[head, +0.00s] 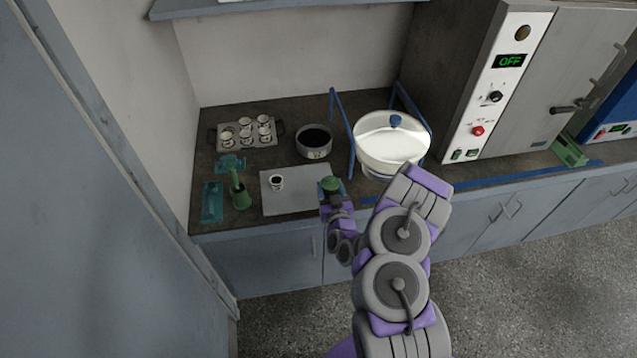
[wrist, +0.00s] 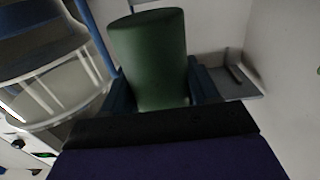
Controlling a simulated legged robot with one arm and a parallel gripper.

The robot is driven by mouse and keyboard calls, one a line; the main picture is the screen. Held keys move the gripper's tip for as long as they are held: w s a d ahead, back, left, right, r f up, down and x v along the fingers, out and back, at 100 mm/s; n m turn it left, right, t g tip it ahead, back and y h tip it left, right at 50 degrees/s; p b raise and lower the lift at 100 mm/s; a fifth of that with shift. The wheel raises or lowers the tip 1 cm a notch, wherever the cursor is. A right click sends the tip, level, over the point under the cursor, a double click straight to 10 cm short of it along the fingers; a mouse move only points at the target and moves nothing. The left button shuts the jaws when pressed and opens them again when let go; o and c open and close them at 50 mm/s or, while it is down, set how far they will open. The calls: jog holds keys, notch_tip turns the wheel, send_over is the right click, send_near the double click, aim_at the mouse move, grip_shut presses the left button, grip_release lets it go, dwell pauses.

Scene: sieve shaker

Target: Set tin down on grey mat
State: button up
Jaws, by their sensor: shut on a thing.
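The tin is a plain green cylinder (head: 330,183), and it also shows large in the wrist view (wrist: 150,58). My gripper (head: 332,190) is shut on it, with a blue finger on each side of the tin in the wrist view (wrist: 159,92). The grey mat (head: 300,203) lies on the dark bench. In the head view the tin and gripper appear at the mat's right edge; how high they are above it I cannot tell. The tin's lower end is hidden.
A white sieve bowl with a blue knob (head: 395,145) stands between blue posts, right of the mat. A dark pot (head: 314,142) is behind the mat. A rack of several cups (head: 246,134) is at back left. A green scoop-like tool (head: 239,192) and teal tray (head: 212,202) are left.

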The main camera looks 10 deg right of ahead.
jog(key=w, duration=0.2)
jog(key=w+a+b, duration=0.1)
jog(key=w, duration=0.1)
jog(key=w+b, duration=0.1)
jog(key=w, duration=0.1)
jog(key=shift+w+a+f, duration=0.35)
jog(key=shift+w+f, duration=0.05)
jog(key=shift+w+a, duration=0.25)
jog(key=shift+a, duration=0.05)
jog(key=f+b, duration=0.1)
jog(key=f, duration=0.1)
jog(key=d+f+b, duration=0.1)
jog(key=shift+f, duration=0.4)
jog(key=shift+a+r, duration=0.1)
jog(key=o, duration=1.2)
jog(key=shift+a, duration=0.1)
jog(key=shift+c, duration=0.2)
jog(key=shift+s+r, duration=0.1)
